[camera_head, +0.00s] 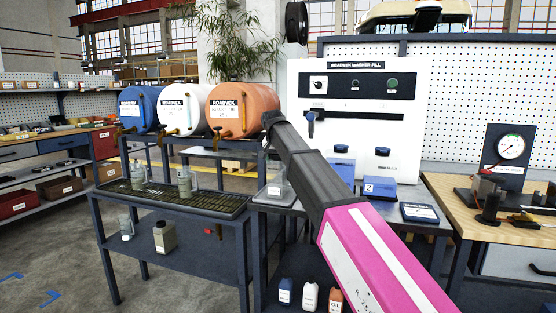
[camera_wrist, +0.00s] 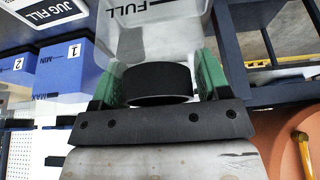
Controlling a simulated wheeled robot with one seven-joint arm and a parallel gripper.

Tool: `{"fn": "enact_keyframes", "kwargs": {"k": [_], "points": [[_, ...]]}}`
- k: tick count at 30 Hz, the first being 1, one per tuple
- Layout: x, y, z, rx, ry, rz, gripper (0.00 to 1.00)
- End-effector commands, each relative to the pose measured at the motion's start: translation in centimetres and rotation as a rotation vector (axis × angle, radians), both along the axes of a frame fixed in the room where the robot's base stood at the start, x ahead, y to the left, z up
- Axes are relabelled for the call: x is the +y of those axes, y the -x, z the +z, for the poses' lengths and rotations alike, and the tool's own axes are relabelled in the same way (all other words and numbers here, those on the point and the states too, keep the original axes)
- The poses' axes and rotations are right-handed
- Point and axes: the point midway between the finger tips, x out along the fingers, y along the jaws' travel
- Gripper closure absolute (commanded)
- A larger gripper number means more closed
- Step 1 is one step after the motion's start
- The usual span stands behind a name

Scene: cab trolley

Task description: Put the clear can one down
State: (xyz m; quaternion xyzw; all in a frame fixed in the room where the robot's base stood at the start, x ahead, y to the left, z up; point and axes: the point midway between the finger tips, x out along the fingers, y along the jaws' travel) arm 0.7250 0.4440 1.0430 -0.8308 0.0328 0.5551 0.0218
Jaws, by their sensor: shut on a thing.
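My gripper (camera_wrist: 160,88) shows in the wrist view with its green fingers on both sides of a clear can (camera_wrist: 150,40). The can has a black round cap and a FULL mark. In the head view a clear can (camera_head: 278,188) shows beside my arm, over the left corner of the steel bench (camera_head: 285,203). My fingers cannot be made out in the head view. I cannot tell whether the can's base touches the bench.
Blue box 1 (camera_wrist: 68,60) and blue box 2 (camera_wrist: 20,65) stand near the can. A grated tray (camera_head: 215,204) holds clear containers at left. Blue, white and orange drums (camera_head: 240,110) stand behind it. A gauge stand (camera_head: 508,155) is at right.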

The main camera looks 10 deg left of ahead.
Motion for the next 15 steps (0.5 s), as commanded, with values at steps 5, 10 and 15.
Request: {"fn": "enact_keyframes", "kwargs": {"k": [5, 10, 15], "points": [[0.03, -0.02, 0.05, -0.001, 0.000, 0.000, 0.75], [0.03, -0.01, -0.16, -0.001, 0.000, 0.000, 0.11], [0.03, -0.02, -0.15, 0.000, 0.000, 0.000, 0.05]]}}
